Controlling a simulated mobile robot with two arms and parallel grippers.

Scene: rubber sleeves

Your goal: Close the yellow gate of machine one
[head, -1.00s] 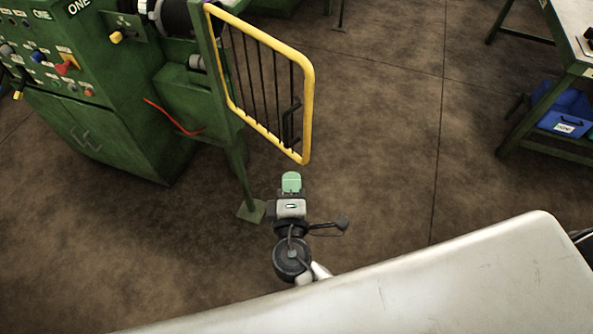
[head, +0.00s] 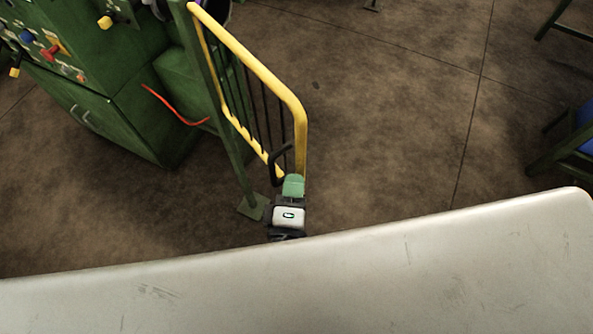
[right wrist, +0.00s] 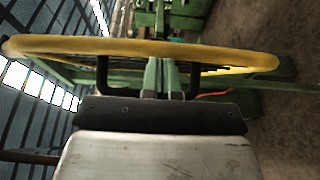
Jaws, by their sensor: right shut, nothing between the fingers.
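The yellow gate (head: 265,72) has a yellow tube frame with dark bars. It hangs on a green post (head: 222,120) beside green machine one (head: 95,110) and stands out from the machine. Its black handle (head: 278,160) is near the free edge. My right gripper (head: 294,186) is shut and empty, at the gate's near lower corner in the head view. In the right wrist view, the gate's yellow frame (right wrist: 150,48) crosses just beyond the fingers (right wrist: 171,82), which lie between the two ends of the handle (right wrist: 102,75). I cannot tell whether they touch. My left gripper is not in view.
A red cable (head: 170,106) hangs by the machine's side. The post's foot plate (head: 252,207) is on the floor left of my gripper. A blue bin (head: 585,118) on a green stand is at the right edge. The brown floor right of the gate is clear.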

